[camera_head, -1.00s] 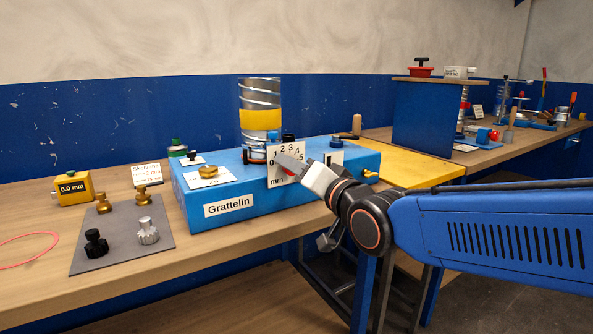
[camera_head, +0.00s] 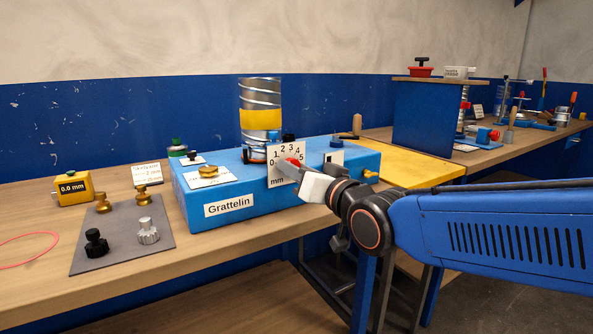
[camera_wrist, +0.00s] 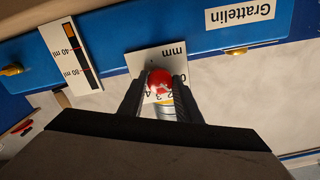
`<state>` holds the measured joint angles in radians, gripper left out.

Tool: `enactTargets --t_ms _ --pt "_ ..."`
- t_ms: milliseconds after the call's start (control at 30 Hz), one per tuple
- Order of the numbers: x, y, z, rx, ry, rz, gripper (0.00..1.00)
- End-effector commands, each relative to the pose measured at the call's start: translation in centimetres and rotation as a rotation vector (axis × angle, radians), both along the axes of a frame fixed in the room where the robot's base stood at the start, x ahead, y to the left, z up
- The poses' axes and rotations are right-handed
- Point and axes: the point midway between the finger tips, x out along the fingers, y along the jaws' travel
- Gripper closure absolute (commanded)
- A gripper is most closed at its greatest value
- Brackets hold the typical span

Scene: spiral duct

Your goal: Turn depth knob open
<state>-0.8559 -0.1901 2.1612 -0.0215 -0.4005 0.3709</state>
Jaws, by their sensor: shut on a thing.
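The depth knob is red (camera_head: 292,163) and sits in front of a white mm dial plate (camera_head: 276,176) with numbers 0 to 5, on the front of the blue Grattelin machine (camera_head: 240,190). In the wrist view the red knob (camera_wrist: 159,82) lies between the two dark fingers of my gripper (camera_wrist: 159,88), which are shut on it. The fingers hide part of the dial's numbers, and my wrist covers part of the knob's surroundings in the head view. The spiral duct (camera_head: 260,130) with a yellow band stands on the machine behind the dial.
A grey mat (camera_head: 122,240) with black, silver and brass knobs lies at the left. A yellow 0.0 mm gauge (camera_head: 74,188) stands behind it. A brass fitting (camera_head: 370,175) sticks out at the machine's right end. A second bench stands at the back right.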

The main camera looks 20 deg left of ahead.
Motion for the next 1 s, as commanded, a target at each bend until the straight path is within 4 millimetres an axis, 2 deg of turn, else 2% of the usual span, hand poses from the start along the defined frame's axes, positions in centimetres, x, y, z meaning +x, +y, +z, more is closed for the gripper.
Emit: enactTargets --t_ms 1000 --pt "0.01 -0.03 -0.06 -0.627 -0.733 0.000 0.92"
